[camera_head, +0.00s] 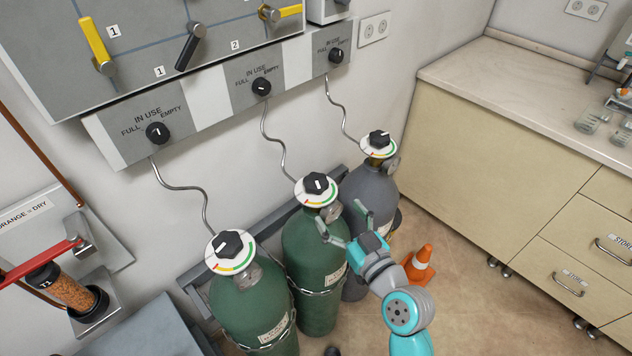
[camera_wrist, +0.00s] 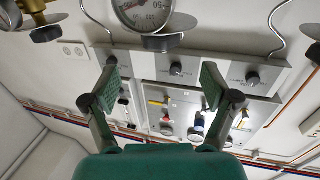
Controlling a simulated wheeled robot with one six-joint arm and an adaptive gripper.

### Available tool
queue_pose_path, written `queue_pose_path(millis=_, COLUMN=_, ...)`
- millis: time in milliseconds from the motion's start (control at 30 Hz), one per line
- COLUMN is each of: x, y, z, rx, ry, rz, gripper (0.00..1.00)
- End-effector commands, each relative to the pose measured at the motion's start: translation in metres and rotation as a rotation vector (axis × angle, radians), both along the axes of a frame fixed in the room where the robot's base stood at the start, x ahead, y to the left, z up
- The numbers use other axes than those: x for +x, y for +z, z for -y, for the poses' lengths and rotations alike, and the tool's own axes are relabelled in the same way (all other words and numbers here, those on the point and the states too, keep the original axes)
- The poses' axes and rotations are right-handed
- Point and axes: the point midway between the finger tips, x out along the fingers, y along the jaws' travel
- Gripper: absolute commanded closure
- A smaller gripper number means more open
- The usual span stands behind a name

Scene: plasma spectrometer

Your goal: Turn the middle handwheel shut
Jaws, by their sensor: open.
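The middle cylinder (camera_head: 310,255) is green and stands between another green cylinder and a grey one. On its top is a black handwheel (camera_head: 316,183) with a white mark, over a round white dial (camera_head: 303,194) with coloured bands. My gripper (camera_head: 340,214) is open and empty, just below and to the right of that handwheel, in front of the cylinder's neck and apart from the handwheel. In the wrist view my gripper (camera_wrist: 161,78) has its fingers spread wide with nothing between them.
The left cylinder (camera_head: 245,305) and the grey right cylinder (camera_head: 375,190) have similar handwheels and stand close by. Thin hoses rise to a wall panel (camera_head: 200,97) with black knobs. An orange cone (camera_head: 420,265) stands on the floor, and a beige cabinet (camera_head: 500,140) is at the right.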

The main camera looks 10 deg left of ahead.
Motion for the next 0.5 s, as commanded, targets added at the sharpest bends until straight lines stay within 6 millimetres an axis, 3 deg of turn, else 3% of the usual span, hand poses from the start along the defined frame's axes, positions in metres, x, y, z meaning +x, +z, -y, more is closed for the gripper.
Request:
queue_pose_path(millis=167, x=0.014, y=0.001, z=-0.012, rx=0.001, ry=0.005, rz=-0.001, gripper=0.14)
queue_pose_path(millis=500, x=0.061, y=0.000, z=-0.048, rx=-0.001, ry=0.005, rz=-0.002, gripper=0.14)
